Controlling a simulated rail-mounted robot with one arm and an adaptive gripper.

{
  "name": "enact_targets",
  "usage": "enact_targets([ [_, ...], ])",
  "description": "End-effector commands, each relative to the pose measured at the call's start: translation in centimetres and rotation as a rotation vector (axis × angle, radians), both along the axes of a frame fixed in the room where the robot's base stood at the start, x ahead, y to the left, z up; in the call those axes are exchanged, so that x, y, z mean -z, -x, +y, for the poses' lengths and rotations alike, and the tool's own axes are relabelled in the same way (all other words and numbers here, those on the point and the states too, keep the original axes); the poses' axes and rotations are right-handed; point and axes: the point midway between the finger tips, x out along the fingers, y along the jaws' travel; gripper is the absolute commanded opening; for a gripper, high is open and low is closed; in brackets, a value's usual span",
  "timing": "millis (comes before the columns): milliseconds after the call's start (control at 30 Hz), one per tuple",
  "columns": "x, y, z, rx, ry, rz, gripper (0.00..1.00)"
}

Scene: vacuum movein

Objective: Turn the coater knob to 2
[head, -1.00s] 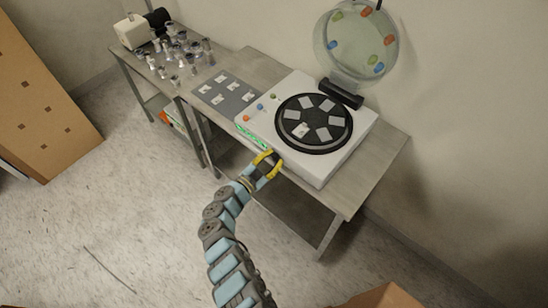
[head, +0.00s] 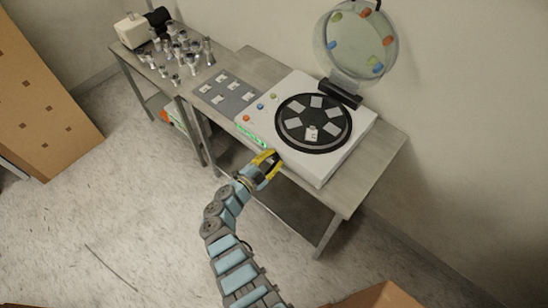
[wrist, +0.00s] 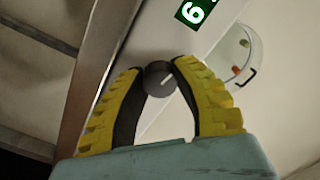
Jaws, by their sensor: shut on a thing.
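The coater (head: 320,172) is a white box with a dark round turntable (head: 290,129) on top. Its knob (wrist: 159,79) is small, round and dark grey, with a white mark pointing up and right in the wrist view. My gripper (head: 273,157) has yellow-backed fingers and is at the coater's front face. In the wrist view my gripper (wrist: 156,68) is shut on the knob, one fingertip on either side. A green-lit display (wrist: 194,12) near the knob shows a digit, 6 or 9, cut off at the top edge. The knob is hidden in the head view.
The coater's round clear lid (head: 357,60) stands open behind it. Several small metal parts (head: 187,43) stand on the side table.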

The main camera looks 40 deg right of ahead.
Motion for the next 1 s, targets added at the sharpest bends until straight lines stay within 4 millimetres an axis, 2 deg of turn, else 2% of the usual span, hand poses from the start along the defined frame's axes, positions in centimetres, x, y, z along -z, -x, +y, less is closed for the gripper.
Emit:
enact_targets([
  [500,0.25,0.06,-0.02,0.001,-0.030,-0.294,0.00],
  [1000,0.03,0.05,-0.04,0.001,-0.033,-0.341,0.00],
])
